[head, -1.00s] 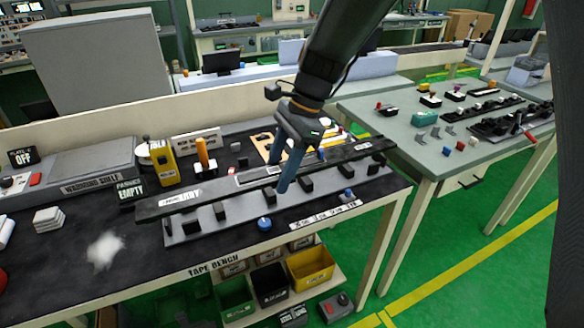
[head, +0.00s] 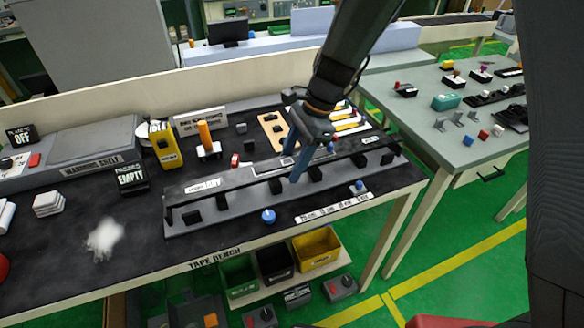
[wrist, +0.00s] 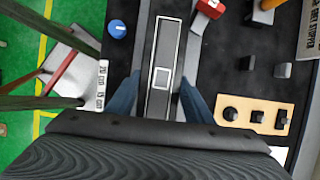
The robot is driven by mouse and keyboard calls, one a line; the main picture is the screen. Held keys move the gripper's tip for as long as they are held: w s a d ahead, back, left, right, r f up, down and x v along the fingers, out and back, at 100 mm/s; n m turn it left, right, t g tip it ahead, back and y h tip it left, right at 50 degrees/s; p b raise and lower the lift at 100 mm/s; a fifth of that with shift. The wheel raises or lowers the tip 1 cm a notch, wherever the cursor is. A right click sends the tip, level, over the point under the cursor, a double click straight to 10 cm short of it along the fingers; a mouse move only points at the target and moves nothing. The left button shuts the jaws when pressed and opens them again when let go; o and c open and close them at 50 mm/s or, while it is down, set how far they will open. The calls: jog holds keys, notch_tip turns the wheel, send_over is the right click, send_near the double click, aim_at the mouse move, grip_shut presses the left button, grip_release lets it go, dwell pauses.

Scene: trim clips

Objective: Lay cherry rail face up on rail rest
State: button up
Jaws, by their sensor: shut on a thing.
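The long dark rail (head: 236,178), with a white label near its left end and a white-outlined panel on its upper side, lies lengthwise over the grey rail rest (head: 222,219). My gripper (head: 294,165) is shut on the rail near its middle, its blue fingers on either side. In the wrist view the rail (wrist: 163,105) runs between the fingertips (wrist: 160,98), its outlined panel facing the camera. The rest's black posts show along the rail's near side. I cannot tell whether the rail touches the rest. Its underside is hidden.
A blue knob (head: 268,216) sits at the rest's front edge. Behind are a yellow case (head: 166,145), an orange-handled tool (head: 205,140) and a wooden block (head: 275,130) with dark pieces.

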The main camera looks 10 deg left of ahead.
jog(key=shift+f, duration=1.25)
jog(key=shift+f, duration=0.1)
jog(key=o, duration=1.3)
jog(key=shift+c, duration=0.2)
jog(key=b+v, duration=0.2)
jog(key=v, duration=1)
jog(key=shift+w+b, duration=0.1)
jog(key=shift+b, duration=0.25)
jog(key=s+d+f+n+t+h, duration=0.1)
jog(key=s+d+n, duration=0.2)
jog(key=d, duration=0.5)
jog(key=s+d+f+n+t+h, duration=0.1)
jog(key=s+d+n, duration=0.3)
jog(key=d, duration=0.4)
jog(key=s+d+f+n+t+h, duration=0.1)
jog(key=s+d+f+n, duration=0.2)
jog(key=d, duration=0.6)
jog(key=shift+s+f+n+t+h, duration=0.3)
jog(key=shift+s+n+h, duration=0.1)
jog(key=shift+s+n, duration=0.35)
jog(key=shift+w, duration=0.1)
